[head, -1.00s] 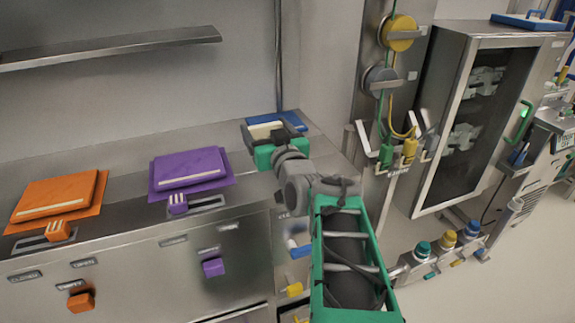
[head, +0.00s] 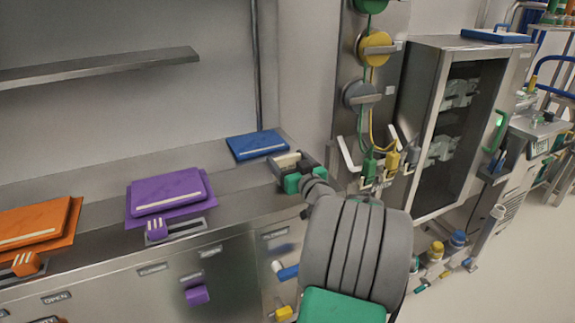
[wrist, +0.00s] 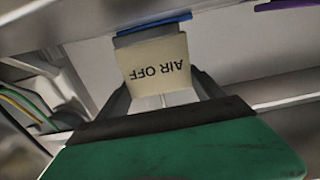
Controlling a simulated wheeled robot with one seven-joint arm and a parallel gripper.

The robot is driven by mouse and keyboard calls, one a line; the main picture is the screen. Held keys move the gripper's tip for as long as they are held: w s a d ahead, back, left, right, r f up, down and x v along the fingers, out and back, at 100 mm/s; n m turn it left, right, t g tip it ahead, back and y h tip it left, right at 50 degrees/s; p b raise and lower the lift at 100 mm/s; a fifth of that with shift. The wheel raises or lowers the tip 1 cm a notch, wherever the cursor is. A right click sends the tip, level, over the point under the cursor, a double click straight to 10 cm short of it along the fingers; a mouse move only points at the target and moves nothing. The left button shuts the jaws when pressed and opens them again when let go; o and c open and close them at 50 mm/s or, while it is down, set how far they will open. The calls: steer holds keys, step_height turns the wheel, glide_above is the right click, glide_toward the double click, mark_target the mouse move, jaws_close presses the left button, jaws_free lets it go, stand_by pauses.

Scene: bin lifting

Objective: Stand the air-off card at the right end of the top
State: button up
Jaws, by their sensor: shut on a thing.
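The air-off card (wrist: 155,68) is cream with dark "AIR OFF" lettering, upside down in the wrist view. My gripper (head: 296,168) is shut on it; in the wrist view its dark fingers (wrist: 162,100) stand on either side of the card. In the head view the pale card (head: 285,160) shows between the fingers, at the right end of the steel top (head: 205,217). Whether the card touches the top cannot be told.
A blue lidded hatch (head: 257,145) lies just behind and left of my gripper. Purple (head: 167,192) and orange (head: 38,222) hatches are farther left. Yellow and green handles (head: 392,160) hang on the wall panel to the right. A steel shelf (head: 100,67) is above.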

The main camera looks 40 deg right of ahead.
steer(key=shift+f, duration=0.5)
steer(key=shift+f, duration=0.2)
steer(key=o, duration=1.4)
steer(key=shift+r, duration=0.3)
steer(key=b+v, duration=0.1)
steer(key=v, duration=1.1)
steer(key=shift+f, duration=0.1)
